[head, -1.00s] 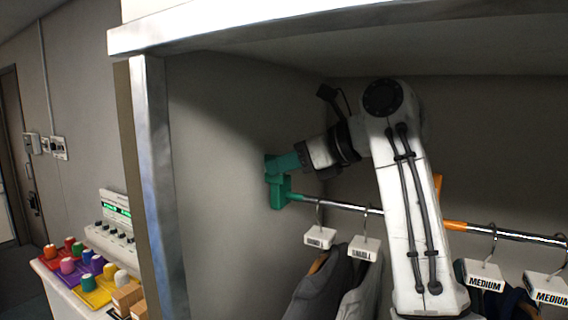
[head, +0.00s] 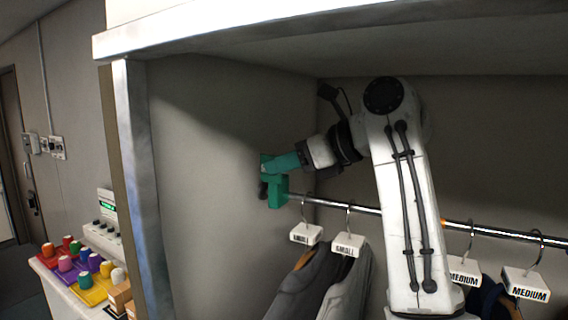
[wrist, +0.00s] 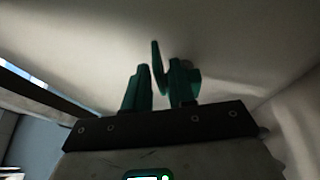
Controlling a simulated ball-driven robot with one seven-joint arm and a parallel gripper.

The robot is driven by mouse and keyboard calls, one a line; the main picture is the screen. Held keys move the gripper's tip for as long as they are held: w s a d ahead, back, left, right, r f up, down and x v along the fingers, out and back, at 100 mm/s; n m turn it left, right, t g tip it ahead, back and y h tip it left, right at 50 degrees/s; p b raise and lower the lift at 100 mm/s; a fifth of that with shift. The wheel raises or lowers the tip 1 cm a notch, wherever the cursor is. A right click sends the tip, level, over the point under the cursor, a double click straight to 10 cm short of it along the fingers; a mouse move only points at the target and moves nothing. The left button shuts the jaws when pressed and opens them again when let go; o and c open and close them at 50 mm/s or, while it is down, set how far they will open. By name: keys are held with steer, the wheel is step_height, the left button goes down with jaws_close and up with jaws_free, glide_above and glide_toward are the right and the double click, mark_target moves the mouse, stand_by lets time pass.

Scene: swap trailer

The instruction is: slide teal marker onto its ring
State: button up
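The teal marker (head: 278,192) sits around the rail near its left end, close to the left wall of the bay. The teal ring on the rail is mostly hidden by it. My gripper (head: 280,163), with teal fingers, reaches left from the wrist and meets the upper part of the marker. In the wrist view my gripper (wrist: 160,85) has its fingers close together with a thin teal upright piece between them, taken as the marker (wrist: 157,62). The contact itself is dark and blurred.
The metal rail (head: 350,207) runs right. Labelled hangers (head: 348,243) with grey garments hang just right of the marker; others (head: 527,284) hang farther right. The shelf edge (head: 290,20) is overhead. My arm hides part of the rail.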

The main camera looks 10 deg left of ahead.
steer(key=shift+o, duration=0.8)
steer(key=shift+a, duration=0.15)
steer(key=b+v, duration=0.2)
steer(key=v, duration=0.5)
steer(key=shift+d, duration=0.25)
steer(key=shift+s+a, duration=0.1)
